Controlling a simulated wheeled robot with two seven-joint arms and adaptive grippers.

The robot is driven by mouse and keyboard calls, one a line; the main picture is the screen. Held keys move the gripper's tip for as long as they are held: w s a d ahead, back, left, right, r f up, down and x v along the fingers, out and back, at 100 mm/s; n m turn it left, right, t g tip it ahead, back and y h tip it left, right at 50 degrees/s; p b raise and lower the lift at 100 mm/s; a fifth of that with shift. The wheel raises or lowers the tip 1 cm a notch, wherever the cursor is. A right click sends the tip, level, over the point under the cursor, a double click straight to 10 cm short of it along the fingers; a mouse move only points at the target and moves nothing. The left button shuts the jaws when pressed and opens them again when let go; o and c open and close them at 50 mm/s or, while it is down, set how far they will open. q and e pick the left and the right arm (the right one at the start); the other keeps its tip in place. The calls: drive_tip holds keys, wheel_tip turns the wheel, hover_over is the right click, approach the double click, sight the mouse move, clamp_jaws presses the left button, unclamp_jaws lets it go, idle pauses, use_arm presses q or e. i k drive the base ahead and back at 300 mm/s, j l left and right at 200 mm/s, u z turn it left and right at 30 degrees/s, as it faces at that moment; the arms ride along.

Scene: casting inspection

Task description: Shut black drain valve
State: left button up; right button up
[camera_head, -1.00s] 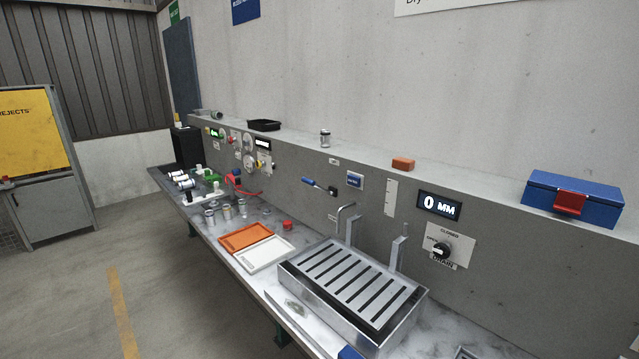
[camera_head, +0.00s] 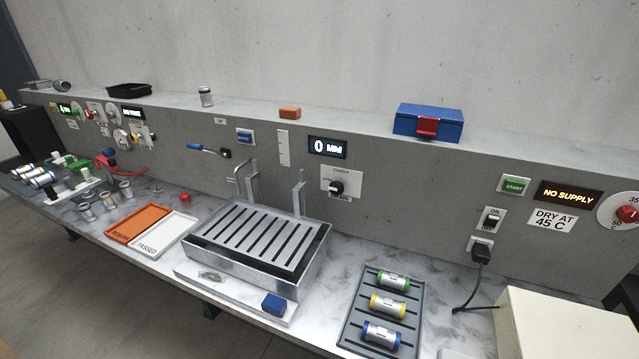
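The black drain valve (camera_head: 337,188) is a round black knob on a white plate marked DRAIN, set in the grey back panel. Its plate stands right of the tank and below the display (camera_head: 327,147), which reads 0 MM. The knob's pointer is too small to read surely. The metal tank (camera_head: 257,245) with a slotted top sits on the bench in front of the panel, left of and below the valve. Neither of my grippers shows in the head view.
A grey rack (camera_head: 350,325) holds three cylinders with green, yellow and blue ends. A blue block (camera_head: 274,304) lies at the tank's front. Orange (camera_head: 138,222) and white (camera_head: 162,235) trays lie left. A blue toolbox (camera_head: 428,122) stands on the ledge. A cream box (camera_head: 565,325) fills the lower right.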

sight(334, 190)
drive_tip(key=k+j+z, duration=0.15)
drive_tip(key=k+z, duration=0.5)
drive_tip(key=i+j, duration=0.05)
